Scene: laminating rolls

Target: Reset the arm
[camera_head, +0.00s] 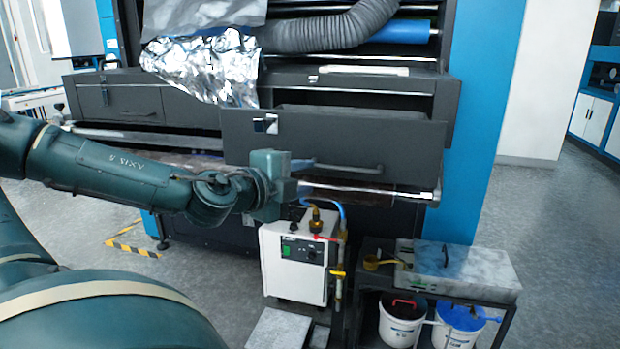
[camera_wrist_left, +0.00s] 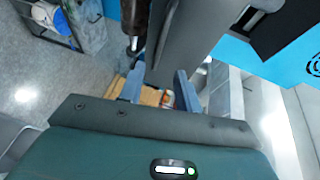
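My left arm (camera_head: 110,172) comes in from the left in the head view, bent at the wrist. My left gripper (camera_head: 303,175) is in front of the dark grey drawer (camera_head: 350,135), near its long handle (camera_head: 350,169). In the left wrist view the two blue-grey fingers (camera_wrist_left: 160,87) stand well apart, and I see nothing held between them. A dark grey panel (camera_wrist_left: 195,40) is just beyond them. I cannot tell whether a finger touches the handle. My right gripper is not in view.
The drawer stands out from the large machine with blue side panels (camera_head: 480,120). Crumpled silver foil (camera_head: 205,65) hangs left above it. A white unit (camera_head: 295,265) stands below the gripper. A black cart (camera_head: 490,290) with white buckets is right. Open floor (camera_head: 565,240) lies farther right.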

